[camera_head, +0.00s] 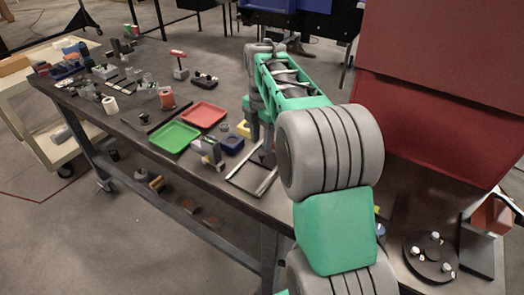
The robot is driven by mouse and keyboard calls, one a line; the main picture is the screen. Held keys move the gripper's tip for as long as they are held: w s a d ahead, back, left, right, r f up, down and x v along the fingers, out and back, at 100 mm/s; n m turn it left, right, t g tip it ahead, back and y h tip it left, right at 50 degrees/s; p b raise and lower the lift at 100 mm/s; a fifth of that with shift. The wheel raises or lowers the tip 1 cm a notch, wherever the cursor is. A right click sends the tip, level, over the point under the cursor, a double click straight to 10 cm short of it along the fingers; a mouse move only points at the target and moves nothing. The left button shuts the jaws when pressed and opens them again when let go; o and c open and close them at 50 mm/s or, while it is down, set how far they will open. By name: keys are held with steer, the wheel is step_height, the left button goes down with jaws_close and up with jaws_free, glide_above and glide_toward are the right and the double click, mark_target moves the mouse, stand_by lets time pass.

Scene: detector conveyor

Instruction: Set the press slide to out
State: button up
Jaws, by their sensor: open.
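My arm reaches from the lower right over the dark workbench (215,180), and its large grey joint and green links cover much of the middle. My gripper (261,138) points down near the bench's front edge, partly hidden by my arm. It is open, and I see nothing held in it. Just below it lies a flat frame with two light rails (268,183); it may be the press slide, but I cannot tell for sure. Its far right part is close to my arm. Whether the slide is in or out does not show.
A green tray (174,137) and a red tray (203,115) lie left of my gripper, with a blue block (232,145) close by. A red-handled device (180,66) stands farther back. A black round plate (430,257) is at the right. A large red panel (440,120) rises behind.

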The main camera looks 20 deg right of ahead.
mark_target(262, 154)
step_height(262, 154, down, 4)
steer(key=shift+d+f, duration=0.1)
steer(key=shift+f, duration=0.1)
steer(key=shift+c, duration=0.5)
jaws_close()
stand_by(0.9)
